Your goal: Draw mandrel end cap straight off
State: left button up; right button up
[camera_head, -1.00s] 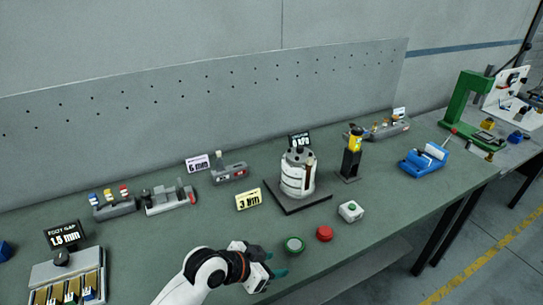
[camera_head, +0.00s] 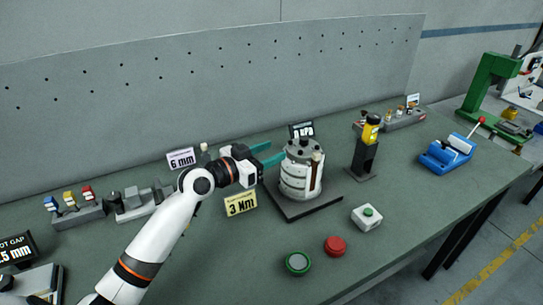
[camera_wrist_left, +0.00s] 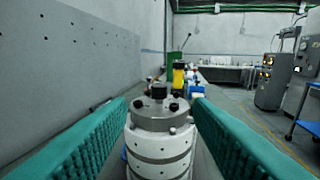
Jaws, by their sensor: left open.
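A white banded cylinder (camera_head: 295,181) stands upright on a dark base plate (camera_head: 318,208) in the head view. A grey cap (camera_head: 303,151) with dark knobs sits on its top; I take this as the mandrel end cap. In the left wrist view the grey cap (camera_wrist_left: 159,112) is straight ahead, above the white bands. My left gripper (camera_head: 276,153) is open and empty, just left of the cylinder near cap height. Its teal fingers show on both sides of the cylinder in the left wrist view (camera_wrist_left: 160,120); contact cannot be told. My right gripper is not in view.
A yellow-topped black stand (camera_head: 366,155) is right of the cylinder, with a blue vise (camera_head: 448,152) beyond. A white button box (camera_head: 366,217), a red button (camera_head: 334,246) and a green button (camera_head: 298,263) lie in front. A yellow sign (camera_head: 241,203) stands below my gripper.

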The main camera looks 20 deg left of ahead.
aim_at(304, 138)
pick_arm(q)
jog(key=p+x, duration=0.3)
jog(key=x, duration=0.9)
jog(key=shift+w+f, duration=0.1)
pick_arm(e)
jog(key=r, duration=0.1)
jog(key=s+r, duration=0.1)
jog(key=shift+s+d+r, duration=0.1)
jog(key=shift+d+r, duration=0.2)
pick_arm(q)
grip_shut()
jog(key=c, duration=0.6)
grip_release()
jog(key=shift+c, duration=1.2)
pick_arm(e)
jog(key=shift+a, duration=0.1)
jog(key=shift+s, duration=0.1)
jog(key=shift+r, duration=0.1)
